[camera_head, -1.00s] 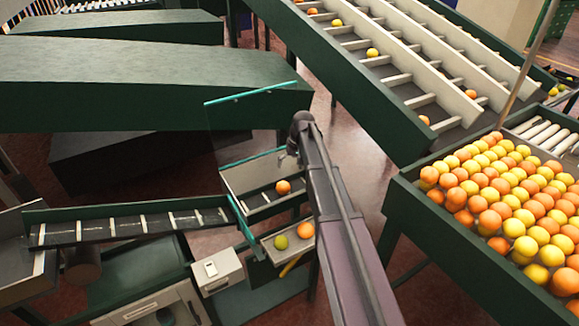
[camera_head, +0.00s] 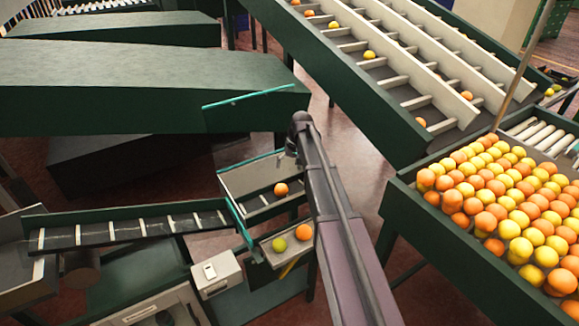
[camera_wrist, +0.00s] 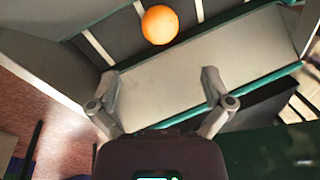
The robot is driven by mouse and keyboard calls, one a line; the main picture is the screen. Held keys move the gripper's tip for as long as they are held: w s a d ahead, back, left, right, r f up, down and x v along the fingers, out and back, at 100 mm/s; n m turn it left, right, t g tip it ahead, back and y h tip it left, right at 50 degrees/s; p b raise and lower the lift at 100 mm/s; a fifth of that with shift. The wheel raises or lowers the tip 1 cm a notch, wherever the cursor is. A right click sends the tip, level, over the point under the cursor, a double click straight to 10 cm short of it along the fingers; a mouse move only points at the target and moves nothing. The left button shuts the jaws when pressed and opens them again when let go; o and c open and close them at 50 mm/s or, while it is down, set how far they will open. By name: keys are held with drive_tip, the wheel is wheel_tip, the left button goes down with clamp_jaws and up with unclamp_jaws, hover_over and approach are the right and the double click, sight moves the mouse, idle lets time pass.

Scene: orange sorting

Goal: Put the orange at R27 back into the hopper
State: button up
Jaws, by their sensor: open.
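An orange (camera_head: 281,189) rests in the slatted grey bin at the middle of the head view. In the wrist view a single orange (camera_wrist: 160,25) lies at the top, beyond my fingertips, by the white slats. My gripper (camera_wrist: 160,82) is open and empty, above a bare grey panel with a green edge. In the head view my arm hides most of the gripper. I see no R27 label.
A large hopper (camera_head: 452,248) full of oranges and yellow fruit stands at the right. A sloped slatted conveyor (camera_head: 395,88) runs above it. A narrow slatted belt (camera_head: 110,235) enters from the left. A clear panel with a green edge (camera_head: 250,95) stands behind the bin.

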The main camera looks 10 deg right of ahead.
drive_tip(key=s+a+h, duration=0.2)
drive_tip(key=s, duration=2.6)
drive_tip(key=shift+s+a+f+h, duration=0.2)
drive_tip(key=shift+s+f+h, duration=0.1)
drive_tip(key=shift+s+h, duration=0.1)
